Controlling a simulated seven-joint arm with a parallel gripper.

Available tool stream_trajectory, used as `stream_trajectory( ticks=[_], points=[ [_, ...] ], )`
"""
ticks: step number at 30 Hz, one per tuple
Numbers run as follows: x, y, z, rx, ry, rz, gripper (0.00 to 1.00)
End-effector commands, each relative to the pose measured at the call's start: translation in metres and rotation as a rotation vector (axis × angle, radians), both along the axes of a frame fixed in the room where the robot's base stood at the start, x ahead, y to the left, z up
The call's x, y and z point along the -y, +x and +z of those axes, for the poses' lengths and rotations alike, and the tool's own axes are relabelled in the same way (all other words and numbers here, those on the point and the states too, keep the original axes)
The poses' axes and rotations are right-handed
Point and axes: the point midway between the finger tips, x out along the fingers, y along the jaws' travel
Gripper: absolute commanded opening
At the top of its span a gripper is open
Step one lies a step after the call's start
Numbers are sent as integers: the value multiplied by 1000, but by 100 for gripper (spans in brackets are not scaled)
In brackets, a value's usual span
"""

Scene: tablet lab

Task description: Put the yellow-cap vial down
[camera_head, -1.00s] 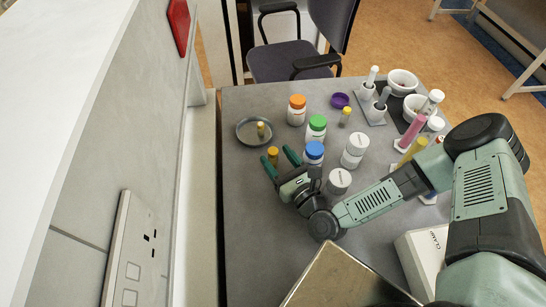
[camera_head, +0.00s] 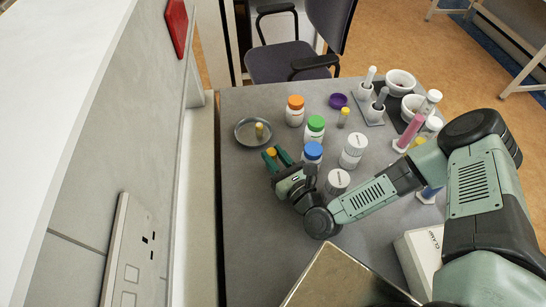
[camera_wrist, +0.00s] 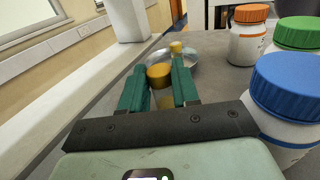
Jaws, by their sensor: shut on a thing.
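A vial with a yellow cap (camera_head: 271,152) is between the green fingers of my gripper (camera_head: 276,157) at the left part of the bench. In the wrist view the vial's yellow cap (camera_wrist: 159,75) and clear body show between the two fingertips (camera_wrist: 159,88), and the gripper is shut on it. The vial looks upright; whether its base touches the bench is hidden. A second yellow-capped vial (camera_head: 259,130) stands in the round grey dish (camera_head: 240,140) just beyond; it shows in the wrist view too (camera_wrist: 176,47). A third (camera_head: 343,116) stands farther right.
Blue-capped (camera_head: 312,151), green-capped (camera_head: 315,127) and orange-capped (camera_head: 295,111) bottles stand right of the gripper. Bare bench (camera_head: 245,200) is left and in front.

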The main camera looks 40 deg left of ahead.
Motion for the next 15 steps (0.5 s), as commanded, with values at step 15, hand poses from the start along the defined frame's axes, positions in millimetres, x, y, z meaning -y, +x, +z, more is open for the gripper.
stream_trajectory(
  ticks=[15],
  points=[
    [0,1,84,0,2,-1,1]
  ],
)
